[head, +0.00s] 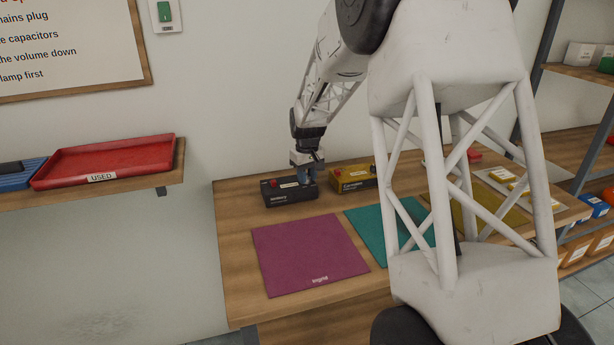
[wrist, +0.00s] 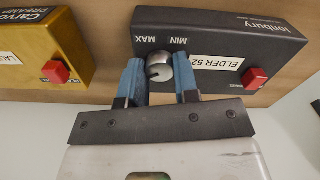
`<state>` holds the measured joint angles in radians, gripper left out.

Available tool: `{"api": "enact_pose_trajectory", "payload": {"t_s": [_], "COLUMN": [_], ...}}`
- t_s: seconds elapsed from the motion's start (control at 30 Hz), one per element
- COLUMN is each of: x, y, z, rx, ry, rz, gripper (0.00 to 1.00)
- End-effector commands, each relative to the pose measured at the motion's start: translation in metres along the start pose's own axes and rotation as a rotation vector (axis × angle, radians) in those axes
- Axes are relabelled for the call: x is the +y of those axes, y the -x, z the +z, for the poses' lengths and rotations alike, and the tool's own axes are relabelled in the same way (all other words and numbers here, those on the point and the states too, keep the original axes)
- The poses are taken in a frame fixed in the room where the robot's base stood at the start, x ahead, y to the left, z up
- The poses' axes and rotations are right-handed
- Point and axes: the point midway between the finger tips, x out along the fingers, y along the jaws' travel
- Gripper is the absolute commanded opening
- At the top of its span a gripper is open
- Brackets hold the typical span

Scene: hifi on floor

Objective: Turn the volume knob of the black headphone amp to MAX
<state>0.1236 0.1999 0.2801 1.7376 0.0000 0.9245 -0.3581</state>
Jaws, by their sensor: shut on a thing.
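The black headphone amp (head: 288,191) sits at the back left of the wooden bench. In the wrist view the amp (wrist: 215,32) appears upside down, with a white label, a red button (wrist: 255,78) and a round silver volume knob (wrist: 158,66) between the printed words MAX and MIN. My gripper (wrist: 159,75) has its two blue fingers on either side of the knob, shut on it. In the head view my gripper (head: 306,177) is over the amp's right part and hides the knob. I cannot tell exactly where the knob points.
A yellow preamp (head: 352,178) with its own red button (wrist: 55,72) stands beside the amp. A magenta mat (head: 308,254) and a teal mat (head: 385,232) lie in front. A red tray (head: 105,160) sits on a shelf at left.

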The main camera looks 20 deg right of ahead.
Motion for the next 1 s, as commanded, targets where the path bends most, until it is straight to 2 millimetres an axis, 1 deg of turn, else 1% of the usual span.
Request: {"api": "enact_pose_trajectory", "payload": {"t_s": [0.7, 1.0], "x": [0.0002, 0.0003], "y": [0.0006, 0.0007], "z": [-0.0003, -0.0003], "rx": [0.001, 0.001], "ry": [-0.672, -0.871], "rz": [0.000, 0.000], "gripper": [0.05, 0.05]}}
